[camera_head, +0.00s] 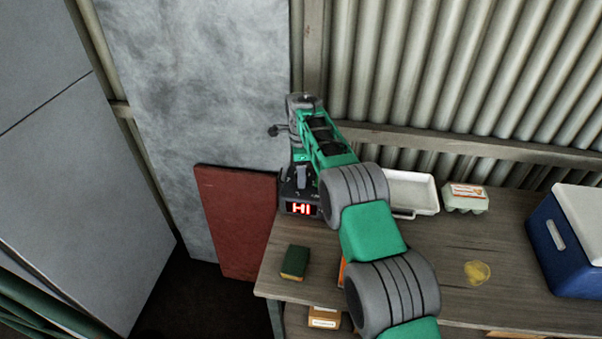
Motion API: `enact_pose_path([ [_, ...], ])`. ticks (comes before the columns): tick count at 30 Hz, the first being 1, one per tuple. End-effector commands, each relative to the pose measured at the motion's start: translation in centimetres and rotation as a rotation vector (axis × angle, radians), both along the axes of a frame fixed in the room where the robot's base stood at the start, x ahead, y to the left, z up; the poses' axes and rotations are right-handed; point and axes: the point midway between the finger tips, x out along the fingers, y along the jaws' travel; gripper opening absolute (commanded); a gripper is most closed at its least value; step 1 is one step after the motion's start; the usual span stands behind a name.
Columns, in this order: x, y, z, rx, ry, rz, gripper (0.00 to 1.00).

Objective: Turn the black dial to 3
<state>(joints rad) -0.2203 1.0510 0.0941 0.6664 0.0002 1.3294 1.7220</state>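A black device with a lit red display reading "HI" (301,208) stands at the left end of the wooden bench. The black dial cannot be made out; it may be hidden by my arm and gripper. My green and grey arm reaches in from the lower right and bends down over the device. My gripper (302,177) points down right at the device's top, just above the display. Its fingertips are too small and covered to tell whether they are open or shut, or whether they touch the dial.
On the wooden bench (440,250) are a green sponge (294,262), a white tray (415,192), an egg carton (467,198), a yellow patch (477,272) and a blue cooler (565,250). A dark red panel (237,222) leans left of the bench. Corrugated wall stands behind.

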Motion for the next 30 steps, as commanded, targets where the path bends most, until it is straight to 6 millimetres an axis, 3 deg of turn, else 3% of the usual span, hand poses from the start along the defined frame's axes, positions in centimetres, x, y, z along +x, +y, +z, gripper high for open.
enact_pose_path([
  [8,0.1,0.0,0.6,0.000,-0.002,0.001,0.58],
  [19,0.0,0.0,7.2,0.000,-0.002,0.000,0.58],
  [30,0.0,0.0,7.8,0.000,0.001,0.000,0.58],
])
